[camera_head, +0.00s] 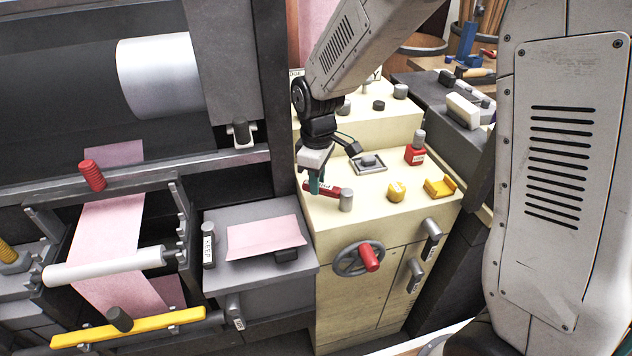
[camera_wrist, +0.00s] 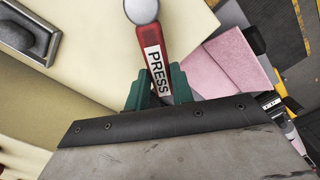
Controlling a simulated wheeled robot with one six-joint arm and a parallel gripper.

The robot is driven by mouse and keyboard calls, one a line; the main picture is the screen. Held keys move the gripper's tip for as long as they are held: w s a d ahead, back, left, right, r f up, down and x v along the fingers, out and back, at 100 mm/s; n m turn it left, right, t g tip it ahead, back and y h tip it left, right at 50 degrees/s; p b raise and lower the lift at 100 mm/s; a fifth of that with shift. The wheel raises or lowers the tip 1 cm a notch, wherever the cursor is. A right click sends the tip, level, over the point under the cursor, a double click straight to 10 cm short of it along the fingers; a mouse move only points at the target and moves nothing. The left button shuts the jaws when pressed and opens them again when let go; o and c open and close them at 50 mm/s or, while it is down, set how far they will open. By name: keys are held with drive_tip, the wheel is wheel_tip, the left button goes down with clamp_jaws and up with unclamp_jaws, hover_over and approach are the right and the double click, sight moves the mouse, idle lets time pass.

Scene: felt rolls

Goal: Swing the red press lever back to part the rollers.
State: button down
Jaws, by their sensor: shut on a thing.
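The red press lever (camera_wrist: 152,48) carries a white label reading PRESS in the wrist view. It lies on the cream cabinet top (camera_head: 371,212) in the head view, where its red bar (camera_head: 325,188) shows beside a grey round knob (camera_head: 346,200). My gripper (camera_wrist: 157,88) has its green fingers on either side of the lever's labelled end, shut on it. In the head view my gripper (camera_head: 313,183) reaches down to the lever from above. The rollers that the lever acts on cannot be made out for certain; a white roller (camera_head: 105,267) shows at lower left.
A red block (camera_head: 415,152), yellow pieces (camera_head: 440,187) and a square grey fitting (camera_head: 368,163) stand on the cabinet top near the lever. A handwheel (camera_head: 358,259) is on the cabinet front. A grey box (camera_head: 262,267) with pink felt (camera_head: 265,236) stands left.

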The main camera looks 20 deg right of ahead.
drive_tip(key=w+d+m, duration=0.1)
drive_tip(key=m, duration=0.1)
drive_tip(key=shift+w+d+m, duration=0.15)
drive_tip(key=shift+m, duration=0.25)
drive_tip(key=m, duration=0.1)
drive_tip(key=w+d+m, duration=0.1)
drive_tip(key=shift+d+m, duration=0.2)
drive_tip(key=shift+m, duration=0.2)
drive_tip(key=shift+w+d+m, duration=0.2)
drive_tip(key=shift+d+m, duration=0.5)
drive_tip(key=shift+m, duration=0.45)
drive_tip(key=shift+w+d+m, duration=0.15)
drive_tip(key=shift+d+m, duration=0.5)
drive_tip(key=shift+m, duration=0.5)
drive_tip(key=c, duration=1.2)
unclamp_jaws()
wheel_tip(320, 180, up, 8)
